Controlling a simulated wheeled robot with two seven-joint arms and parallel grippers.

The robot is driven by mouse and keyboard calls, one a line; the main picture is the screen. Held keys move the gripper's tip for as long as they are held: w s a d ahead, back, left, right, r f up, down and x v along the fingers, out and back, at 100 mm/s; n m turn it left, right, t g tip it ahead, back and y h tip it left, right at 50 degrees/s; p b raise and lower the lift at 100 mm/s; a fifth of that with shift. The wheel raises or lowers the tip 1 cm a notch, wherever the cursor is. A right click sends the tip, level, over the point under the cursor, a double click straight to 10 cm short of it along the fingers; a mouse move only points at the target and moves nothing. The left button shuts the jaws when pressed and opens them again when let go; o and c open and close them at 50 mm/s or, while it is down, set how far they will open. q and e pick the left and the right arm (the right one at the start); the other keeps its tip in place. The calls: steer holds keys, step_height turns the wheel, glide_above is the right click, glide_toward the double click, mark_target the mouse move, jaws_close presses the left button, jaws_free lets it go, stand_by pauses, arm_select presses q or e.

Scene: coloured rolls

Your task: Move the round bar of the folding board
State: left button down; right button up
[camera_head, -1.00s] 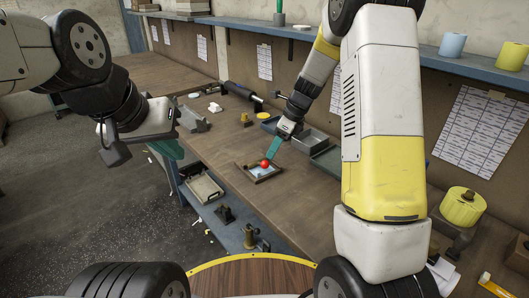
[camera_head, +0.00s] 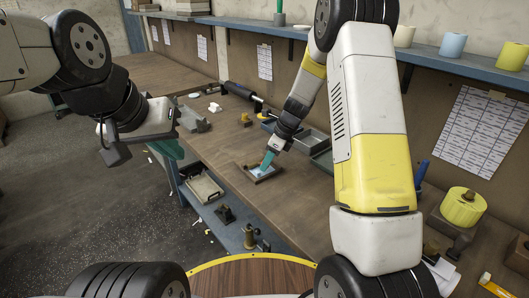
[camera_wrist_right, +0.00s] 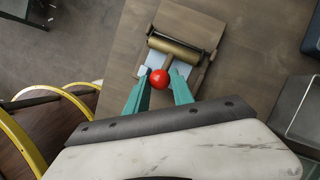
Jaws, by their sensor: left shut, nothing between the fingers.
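The folding board (camera_head: 264,178) is a small frame with a pale plate on the bench. In the right wrist view its brass-coloured round bar (camera_wrist_right: 176,47) lies across it between dark side brackets. A red ball knob (camera_wrist_right: 159,79) is on the near side of the bar. My right gripper (camera_wrist_right: 159,82) has its teal fingers apart, one on each side of the knob. In the head view, my right gripper (camera_head: 268,160) is down at the board and hides the knob. My left gripper (camera_head: 167,149) is shut and empty, left of the bench, away from the board.
Grey trays (camera_head: 309,142) stand behind the board. A grey bracket (camera_head: 193,120) and a dark roller (camera_head: 240,91) lie further left. A yellow roll (camera_head: 463,206) stands at the right. The bench left of the board is clear.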

mark_target(260, 162)
jaws_close()
stand_by(1.0)
steer(key=shift+w+r, duration=0.1)
steer(key=shift+r, duration=0.05)
steer(key=r+g+h, duration=0.1)
steer(key=w+a+g+h, duration=0.1)
steer(key=shift+w+r+g, duration=0.25)
steer(key=shift+r+g, duration=0.1)
steer(key=shift+g, duration=0.05)
steer(key=shift+w+a+r+m+g+h, duration=0.3)
steer(key=shift+w+r+g+h, duration=0.15)
steer(key=shift+g, duration=0.3)
steer(key=shift+w+a+r+m+g+h, duration=0.25)
steer(key=shift+w+g+h, duration=0.2)
steer(key=shift+g, duration=0.3)
steer(key=shift+a, duration=0.1)
steer(key=o, duration=0.9)
jaws_free()
steer(key=shift+c, duration=0.2)
steer(key=shift+r, duration=0.1)
